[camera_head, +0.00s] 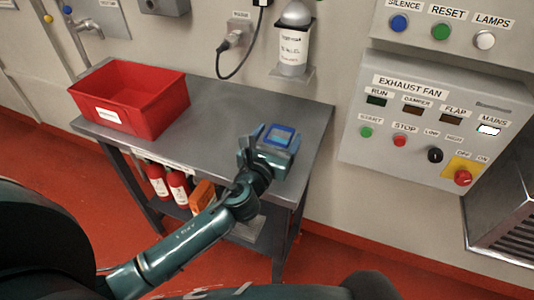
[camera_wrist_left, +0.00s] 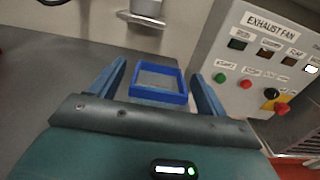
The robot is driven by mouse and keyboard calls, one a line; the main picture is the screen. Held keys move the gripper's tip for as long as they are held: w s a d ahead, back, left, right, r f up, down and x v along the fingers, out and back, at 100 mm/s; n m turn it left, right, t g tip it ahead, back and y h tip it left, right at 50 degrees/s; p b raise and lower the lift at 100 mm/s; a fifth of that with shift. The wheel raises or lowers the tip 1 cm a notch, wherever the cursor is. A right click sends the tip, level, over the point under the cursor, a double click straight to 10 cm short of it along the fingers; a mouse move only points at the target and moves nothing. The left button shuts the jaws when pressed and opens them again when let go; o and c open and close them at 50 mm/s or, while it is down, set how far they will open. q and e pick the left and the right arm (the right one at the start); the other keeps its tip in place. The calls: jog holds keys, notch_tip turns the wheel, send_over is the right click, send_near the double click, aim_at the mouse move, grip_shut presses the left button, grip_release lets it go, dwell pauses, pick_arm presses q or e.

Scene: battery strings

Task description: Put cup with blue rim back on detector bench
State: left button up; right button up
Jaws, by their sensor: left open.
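The cup with the blue rim (camera_head: 280,136) is a small square cup near the right end of the grey metal bench (camera_head: 215,109). In the left wrist view, the cup (camera_wrist_left: 158,97) shows its blue rim and pale inside. My left gripper (camera_head: 268,142) is open around the cup, with one finger on each side. In the left wrist view, the fingers of the left gripper (camera_wrist_left: 159,78) stand apart from the rim, with small gaps. The gripper hides the cup's lower part, so its contact with the bench cannot be told. My right gripper is not in view.
A red bin (camera_head: 133,98) stands on the bench's left side. A labelled bottle (camera_head: 293,48) sits on a wall bracket behind the bench. The exhaust fan panel (camera_head: 425,122) is on the wall at right. Red cylinders (camera_head: 158,181) stand below. The bench middle is clear.

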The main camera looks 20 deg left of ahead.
pick_arm(q)
jog(key=s, duration=0.8)
jog(key=shift+s+a+b, duration=0.15)
jog(key=shift+s+b, duration=0.15)
jog(key=shift+b, duration=0.05)
jog(key=shift+s+a+f+n+y, duration=0.15)
jog(key=shift+a+n+y, duration=0.2)
jog(key=shift+n, duration=0.55)
jog(key=s+a+f+n+g+y, duration=0.3)
jog(key=s+a+f+n+g, duration=0.35)
jog(key=n, duration=1.15)
jog(key=s+d+f+n+g+h, duration=0.1)
jog(key=s+f+n+g+h, duration=0.1)
jog(key=s+n+g, duration=0.35)
jog(key=s+d+f+n+g+h, duration=0.1)
jog(key=s+d+f+n+g, duration=0.15)
jog(key=s+n, duration=0.65)
jog(key=w+d+f+t+h, duration=0.3)
jog(key=w+d+f+t, duration=0.3)
jog(key=t, duration=0.1)
jog(key=shift+w+f+m, duration=0.2)
jog(key=shift+f+m, duration=0.2)
jog(key=shift+m, duration=0.05)
